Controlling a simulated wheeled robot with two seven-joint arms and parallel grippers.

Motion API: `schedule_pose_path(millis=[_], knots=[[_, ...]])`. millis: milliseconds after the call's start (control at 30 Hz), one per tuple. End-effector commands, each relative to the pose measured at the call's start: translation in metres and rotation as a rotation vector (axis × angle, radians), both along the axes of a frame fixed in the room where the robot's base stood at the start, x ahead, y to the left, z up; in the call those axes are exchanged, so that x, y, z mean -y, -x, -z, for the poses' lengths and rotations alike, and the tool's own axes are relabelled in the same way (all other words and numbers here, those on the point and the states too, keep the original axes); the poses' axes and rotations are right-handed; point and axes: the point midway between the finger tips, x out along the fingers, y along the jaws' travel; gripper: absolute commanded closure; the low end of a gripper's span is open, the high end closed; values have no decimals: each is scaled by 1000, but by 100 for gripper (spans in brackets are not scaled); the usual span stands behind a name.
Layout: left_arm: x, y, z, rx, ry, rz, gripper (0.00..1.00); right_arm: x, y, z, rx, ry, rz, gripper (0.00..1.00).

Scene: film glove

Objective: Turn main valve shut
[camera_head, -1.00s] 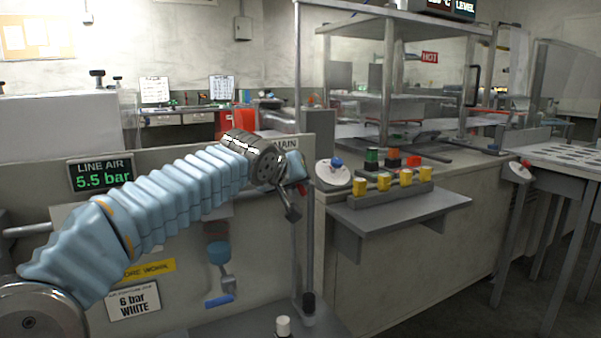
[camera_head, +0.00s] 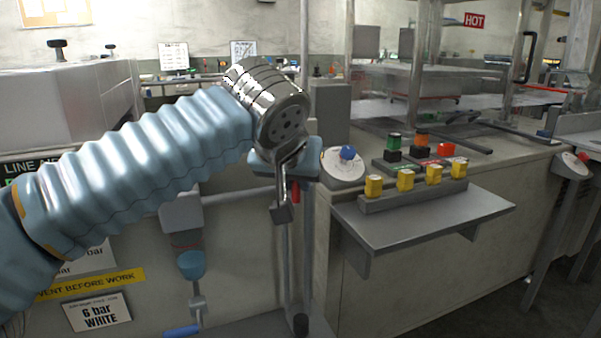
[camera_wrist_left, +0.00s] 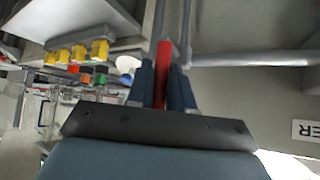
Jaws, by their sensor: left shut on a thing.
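The main valve's red lever (camera_wrist_left: 162,72) stands between the two blue fingers of my left gripper (camera_wrist_left: 163,85) in the left wrist view. The fingers are shut on it from both sides. In the head view a small red part of the lever (camera_head: 296,192) shows below my left gripper (camera_head: 290,172), next to a grey upright pipe. The valve body is mostly hidden behind my wrist and gripper. My right gripper is in neither view.
A grey horizontal pipe (camera_head: 240,194) runs left of the valve, with a blue-capped filter unit (camera_head: 190,265) below it. To the right, a small shelf (camera_head: 440,215) holds several yellow blocks (camera_head: 405,181).

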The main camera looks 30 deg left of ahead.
Motion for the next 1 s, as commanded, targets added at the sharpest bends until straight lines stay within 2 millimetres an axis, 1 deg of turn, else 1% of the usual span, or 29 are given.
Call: schedule_pose_path(millis=[300,333,433,767,867,1000], knots=[[0,0,1,-3,-1,-1,100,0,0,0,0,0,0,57],[0,0,1,-3,-1,-1,75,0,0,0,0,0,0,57],[0,0,1,-3,-1,-1,59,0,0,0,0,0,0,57],[1,1,-2,-1,0,0,59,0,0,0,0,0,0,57],[3,9,-10,1,0,1,59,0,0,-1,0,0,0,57],[9,28,-32,2,1,1,59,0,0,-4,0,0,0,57]])
